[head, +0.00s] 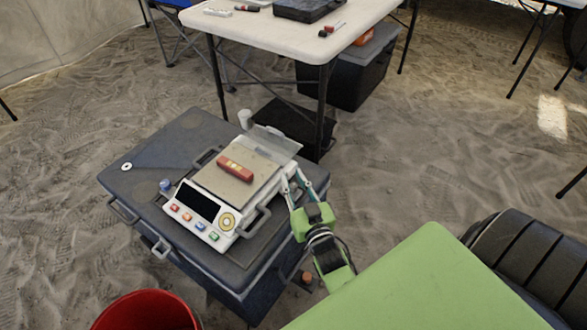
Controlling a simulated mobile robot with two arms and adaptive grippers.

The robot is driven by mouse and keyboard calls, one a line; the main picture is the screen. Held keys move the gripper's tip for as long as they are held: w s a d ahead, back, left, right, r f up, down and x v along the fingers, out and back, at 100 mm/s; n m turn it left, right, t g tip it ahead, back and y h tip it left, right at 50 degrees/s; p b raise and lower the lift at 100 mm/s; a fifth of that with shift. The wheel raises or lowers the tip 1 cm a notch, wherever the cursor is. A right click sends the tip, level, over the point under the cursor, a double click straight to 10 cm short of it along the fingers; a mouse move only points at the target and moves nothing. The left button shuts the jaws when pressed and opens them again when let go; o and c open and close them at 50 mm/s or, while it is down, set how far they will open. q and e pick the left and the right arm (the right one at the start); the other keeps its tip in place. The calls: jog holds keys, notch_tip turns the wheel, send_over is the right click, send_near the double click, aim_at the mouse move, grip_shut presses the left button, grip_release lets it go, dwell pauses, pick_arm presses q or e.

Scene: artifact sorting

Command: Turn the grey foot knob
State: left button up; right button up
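A white and grey scale (212,228) with a dark display, coloured buttons and a yellow round dial stands on a dark grey case. A red level (235,169) with yellowish windows lies on its tan plate. My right gripper (290,176) points down at the scale's right back corner, its pale fingers close against the scale's edge. I cannot make out the grey foot knob there; the fingers may hide it. I cannot tell whether they are open or shut on something. A bluish knob (165,185) shows at the scale's left front corner. My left gripper is not in view.
The dark case (140,180) carries a white ring (126,166) and a small pale cylinder (245,118) behind the scale. A raised clear lid (274,141) stands near my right fingers. A red bucket (146,312) is in front; a white table (290,36) stands behind.

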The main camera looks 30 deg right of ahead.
aim_at(293, 186)
notch_tip(293, 186, up, 7)
dwell(0.3)
dwell(0.5)
